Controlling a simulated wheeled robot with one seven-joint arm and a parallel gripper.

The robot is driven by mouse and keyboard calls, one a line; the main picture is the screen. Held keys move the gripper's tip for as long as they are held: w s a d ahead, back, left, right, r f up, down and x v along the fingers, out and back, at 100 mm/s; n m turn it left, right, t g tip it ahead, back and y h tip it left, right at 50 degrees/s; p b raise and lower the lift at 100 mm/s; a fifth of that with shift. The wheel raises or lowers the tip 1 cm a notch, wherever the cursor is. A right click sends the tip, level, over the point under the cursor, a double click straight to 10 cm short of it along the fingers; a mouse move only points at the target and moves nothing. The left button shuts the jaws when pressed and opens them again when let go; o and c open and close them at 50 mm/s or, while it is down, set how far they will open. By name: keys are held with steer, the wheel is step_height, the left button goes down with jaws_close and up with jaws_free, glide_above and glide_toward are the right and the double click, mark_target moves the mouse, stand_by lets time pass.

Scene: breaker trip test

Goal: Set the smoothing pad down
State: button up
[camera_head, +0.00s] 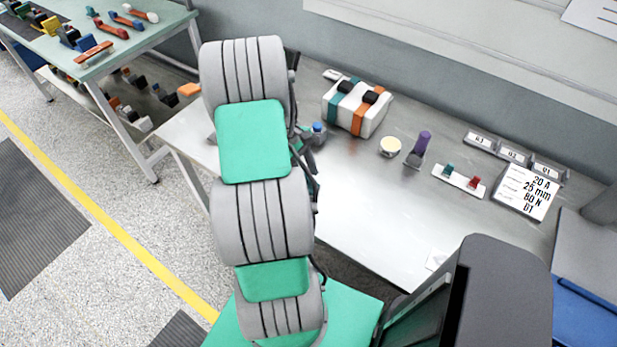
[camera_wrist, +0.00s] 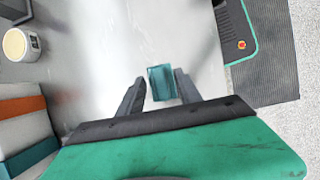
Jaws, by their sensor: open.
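In the wrist view, a small teal block (camera_wrist: 162,83), which looks like the smoothing pad, is between the two dark fingers of my gripper (camera_wrist: 159,76). The fingers are open. A gap shows between the left finger and the block; the right finger is very close to it, and I cannot tell if they touch. The block appears to be at the grey bench top (camera_wrist: 90,60), but its underside is hidden. In the head view my arm hides the pad and most of my gripper.
A white box with teal and orange bands (camera_head: 351,121) stands on the bench near my arm. A round cream-topped pot (camera_head: 390,147), a purple-handled tool (camera_head: 423,142), a small plate with pegs (camera_head: 459,180) and a label card (camera_head: 525,192) are to its right.

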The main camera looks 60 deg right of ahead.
steer(key=a+v, duration=0.1)
steer(key=v, duration=0.9)
steer(key=w+a+r+n+t+h, duration=0.1)
steer(key=w+a+r+t+h, duration=0.2)
steer(key=w+a+r, duration=0.6)
steer(key=w+a+r+t+y, duration=0.1)
steer(key=a+t, duration=0.1)
steer(key=a, duration=1.2)
steer(key=w+a+r+n+t+y, duration=0.1)
steer(key=a+t, duration=0.2)
steer(key=a, duration=1.1)
steer(key=shift+w+a+t, duration=0.25)
steer(key=shift+w+t, duration=0.05)
steer(key=shift+w, duration=0.1)
steer(key=shift+r, duration=0.1)
